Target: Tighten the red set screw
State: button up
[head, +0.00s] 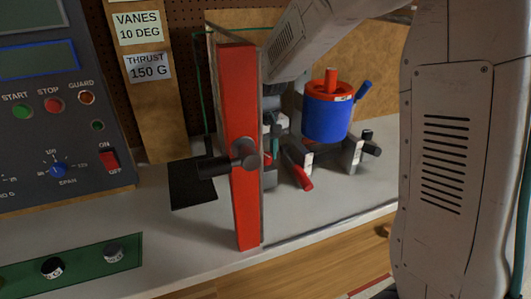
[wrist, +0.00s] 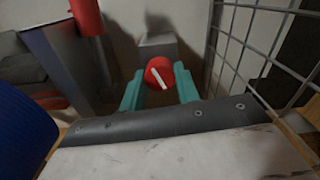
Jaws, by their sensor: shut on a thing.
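The red set screw (wrist: 159,73) shows in the wrist view as a round red head with a white line across it, slanting down to the right. My gripper (wrist: 160,88) has its two teal fingers on either side of this head, shut on it. A grey block (wrist: 157,45) stands just behind the screw.
The red post (head: 240,185) with a dark clamp knob (head: 245,155) stands at the bench front. A blue cylinder with a red top (head: 326,120) and a red handle (head: 298,172) are close by. A wire guard (wrist: 262,50) runs right of my fingers. A control panel (head: 60,120) is left.

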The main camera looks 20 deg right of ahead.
aim_at(266, 154)
jog(key=shift+m, duration=2.2)
jog(key=o, duration=1)
jog(key=shift+c, duration=0.2)
notch_tip(266, 154, up, 8)
jog(key=shift+f, duration=0.1)
